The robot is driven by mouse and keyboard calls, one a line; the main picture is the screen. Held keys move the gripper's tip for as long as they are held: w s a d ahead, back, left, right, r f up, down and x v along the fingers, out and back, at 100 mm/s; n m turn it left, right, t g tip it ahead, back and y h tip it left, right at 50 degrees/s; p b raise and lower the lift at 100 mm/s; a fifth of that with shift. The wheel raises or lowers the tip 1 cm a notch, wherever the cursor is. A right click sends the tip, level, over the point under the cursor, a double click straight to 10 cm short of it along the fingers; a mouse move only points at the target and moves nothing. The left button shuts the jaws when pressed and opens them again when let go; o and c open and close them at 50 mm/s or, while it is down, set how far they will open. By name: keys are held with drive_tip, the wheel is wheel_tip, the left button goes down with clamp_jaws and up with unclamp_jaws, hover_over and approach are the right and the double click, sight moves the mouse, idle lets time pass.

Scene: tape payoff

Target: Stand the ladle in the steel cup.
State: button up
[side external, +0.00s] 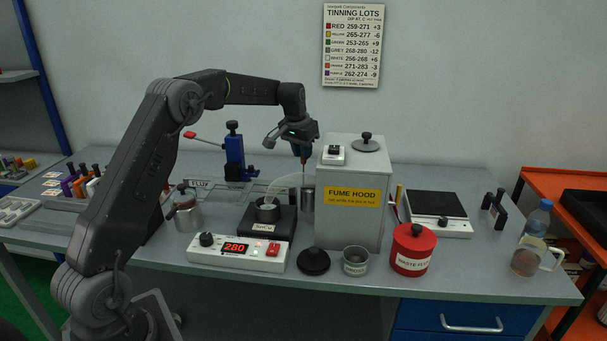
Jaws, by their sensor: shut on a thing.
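My gripper (299,149) is above the bench, just left of the fume hood, pointing down. The ladle hangs about upright. Directly below it is a grey metal cylinder (308,198), which looks like the steel cup, between the solder pot and the hood. The ladle's lower end is hidden or too small to make out; I cannot tell whether it is inside the cup.
The fume hood (344,225) stands close on the right. The solder pot (267,211) and its controller reading 280 (238,250) are in front left.

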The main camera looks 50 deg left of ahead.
sight(302, 162)
drive_tip(key=shift+s+x, duration=0.25)
drive_tip(key=shift+x, duration=0.9)
drive_tip(key=shift+s+x, duration=0.25)
drive_tip(key=shift+x, duration=0.95)
drive_tip(key=shift+d+f, duration=0.15)
drive_tip(key=shift+f, duration=0.15)
drive_tip(key=o, duration=0.8)
drive_tip(key=shift+c, duration=0.2)
